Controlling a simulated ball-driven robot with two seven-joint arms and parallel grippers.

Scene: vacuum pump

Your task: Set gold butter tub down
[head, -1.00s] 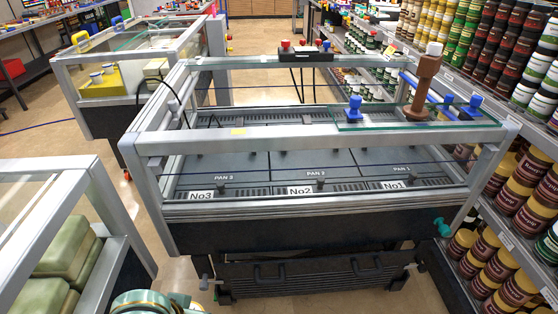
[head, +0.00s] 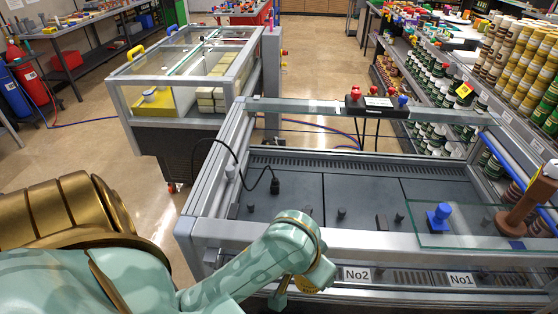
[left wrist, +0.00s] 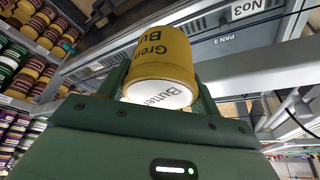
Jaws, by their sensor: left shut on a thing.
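The gold butter tub (left wrist: 162,62) has a yellow-gold side with dark lettering and a white end marked "Butter". In the left wrist view my left gripper (left wrist: 160,82) is shut on it, one green finger on each side. The tub is tilted in that picture, near the machine's metal frame and the PAN 3 label. In the head view my left arm reaches in front of the vacuum machine (head: 390,240). Its hand is mostly hidden behind the wrist, and only a small gold patch shows there. My right gripper is out of view.
Dark pans lie inside the machine's glass and metal frame. A blue knob (head: 439,216) and a brown post (head: 524,205) stand on its right side. A second glass-sided machine (head: 190,75) stands behind left. Shelves of tubs line the right. Open floor (head: 95,135) lies at left.

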